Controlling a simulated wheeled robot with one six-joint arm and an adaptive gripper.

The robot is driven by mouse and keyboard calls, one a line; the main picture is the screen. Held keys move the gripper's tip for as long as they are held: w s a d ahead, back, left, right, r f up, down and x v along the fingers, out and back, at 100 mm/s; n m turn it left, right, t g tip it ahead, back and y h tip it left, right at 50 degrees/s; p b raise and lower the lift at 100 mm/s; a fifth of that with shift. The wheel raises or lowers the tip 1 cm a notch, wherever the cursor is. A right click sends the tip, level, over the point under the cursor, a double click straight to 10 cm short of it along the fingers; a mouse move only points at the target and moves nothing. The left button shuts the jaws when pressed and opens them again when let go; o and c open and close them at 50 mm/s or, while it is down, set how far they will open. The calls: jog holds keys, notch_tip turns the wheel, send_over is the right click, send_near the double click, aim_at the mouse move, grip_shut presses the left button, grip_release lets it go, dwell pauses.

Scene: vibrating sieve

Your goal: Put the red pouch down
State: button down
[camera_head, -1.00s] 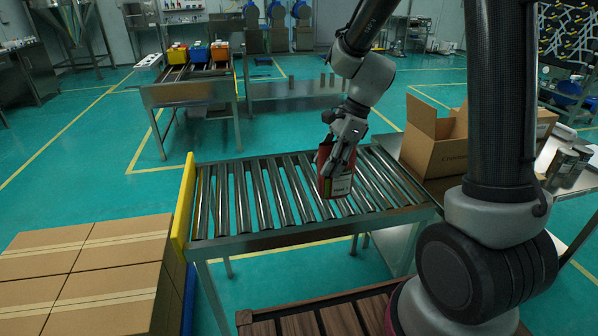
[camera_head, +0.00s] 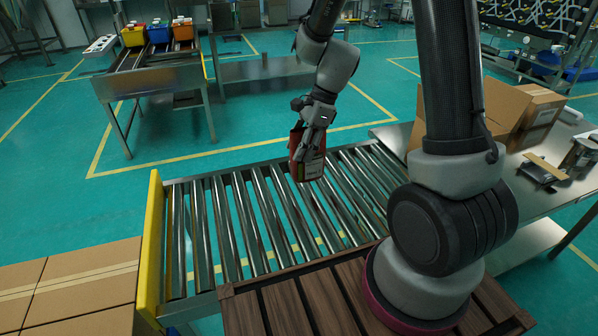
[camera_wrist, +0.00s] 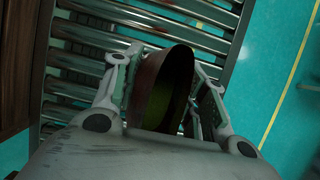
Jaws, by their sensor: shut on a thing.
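The red pouch (camera_head: 308,166) hangs upright in my gripper (camera_head: 308,148), over the far side of the roller conveyor (camera_head: 250,222). It shows a pale label on its front. In the wrist view the pouch (camera_wrist: 160,88) sits between both fingers of my gripper (camera_wrist: 163,85), with its opening towards the camera and a dark greenish inside. The fingers are closed on its sides. The pouch looks to be above the rollers; whether its bottom touches them I cannot tell.
A yellow end plate (camera_head: 152,240) closes the conveyor's left end. Cardboard boxes (camera_head: 85,285) stand at the lower left. An open carton (camera_head: 505,110) stands on a steel table at right, beside a dark flat item (camera_head: 543,172). The rollers left of the pouch are bare.

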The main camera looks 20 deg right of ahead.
aim_at(302, 164)
jog(key=shift+f, duration=2.8)
jog(key=shift+f, duration=0.1)
